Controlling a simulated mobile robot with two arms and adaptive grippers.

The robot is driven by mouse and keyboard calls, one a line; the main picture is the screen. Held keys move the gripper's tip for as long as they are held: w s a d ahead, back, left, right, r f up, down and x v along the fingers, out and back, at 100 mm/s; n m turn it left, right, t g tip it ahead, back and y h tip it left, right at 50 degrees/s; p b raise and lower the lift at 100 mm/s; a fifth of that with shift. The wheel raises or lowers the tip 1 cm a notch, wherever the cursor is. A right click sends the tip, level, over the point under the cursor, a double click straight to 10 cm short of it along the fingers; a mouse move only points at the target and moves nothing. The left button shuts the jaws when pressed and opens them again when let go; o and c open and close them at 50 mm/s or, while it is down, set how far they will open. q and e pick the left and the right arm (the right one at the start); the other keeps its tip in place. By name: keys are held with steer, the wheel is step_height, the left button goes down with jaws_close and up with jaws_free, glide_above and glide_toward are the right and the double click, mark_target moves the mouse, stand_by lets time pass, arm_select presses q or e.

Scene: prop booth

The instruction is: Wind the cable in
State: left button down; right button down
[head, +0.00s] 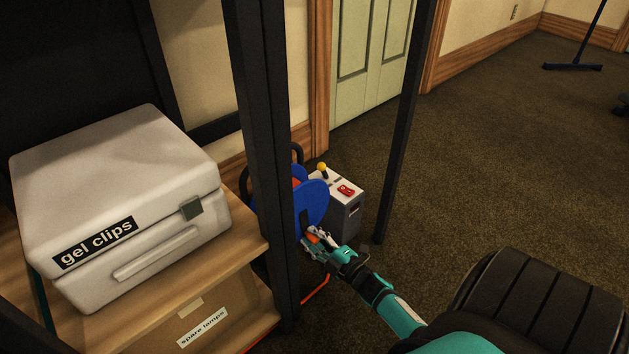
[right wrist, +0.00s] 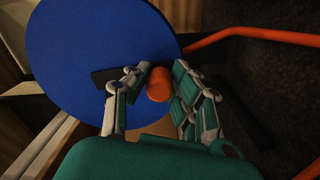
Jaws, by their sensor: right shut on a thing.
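The cable reel has a blue round side disc (head: 313,204), partly hidden behind a dark post. In the right wrist view the blue disc (right wrist: 105,45) fills the upper left, with a dark crank arm across it. My right gripper (head: 314,237) is shut on the orange crank handle (right wrist: 159,84), with a finger on each side of it. An orange-red cable (head: 316,290) lies on the floor below the reel. A bit of red-orange shows between the reel's discs; how much cable is wound there I cannot tell. My left gripper is not in view.
A grey box (head: 347,213) with a yellow knob and a red switch stands just behind the reel. Dark posts (head: 262,130) rise on both sides. A shelf at left holds a white case (head: 120,200) labelled gel clips. Open carpet (head: 500,150) lies to the right.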

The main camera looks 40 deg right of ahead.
steer(key=c, duration=1.1)
jaws_free()
steer(key=shift+s, duration=0.1)
steer(key=s, duration=1.1)
steer(key=shift+s+d+f, duration=0.1)
steer(key=shift+s+d, duration=0.05)
steer(key=shift+s, duration=0.25)
